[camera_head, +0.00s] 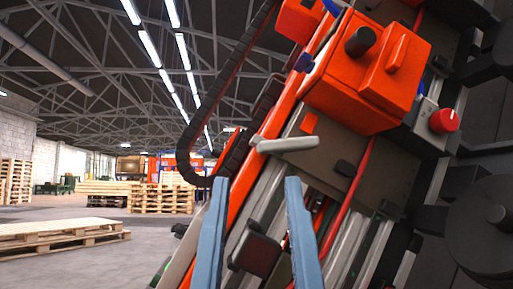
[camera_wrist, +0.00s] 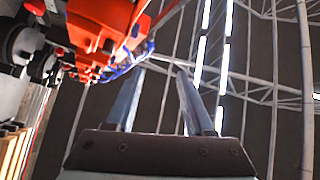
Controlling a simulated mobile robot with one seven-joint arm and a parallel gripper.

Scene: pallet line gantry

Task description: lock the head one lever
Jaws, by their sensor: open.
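A pale grey lever-like handle (camera_head: 287,145) sticks out to the left from a grey plate below the orange head unit (camera_head: 365,75) in the head view. I cannot tell for sure that it is the head one lever. In the wrist view my gripper (camera_wrist: 160,73) is open too, with orange machine parts (camera_wrist: 98,25) at upper left. The handle is not clear there.
A black cable chain (camera_head: 187,150) curves down left of the machine. A red knob (camera_head: 445,120) sits right of the orange unit, and dark rollers (camera_head: 490,225) stand at the right. Blue cables (camera_wrist: 128,62) hang near the fingertips in the wrist view. Pallets (camera_head: 60,232) lie on the open floor at left.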

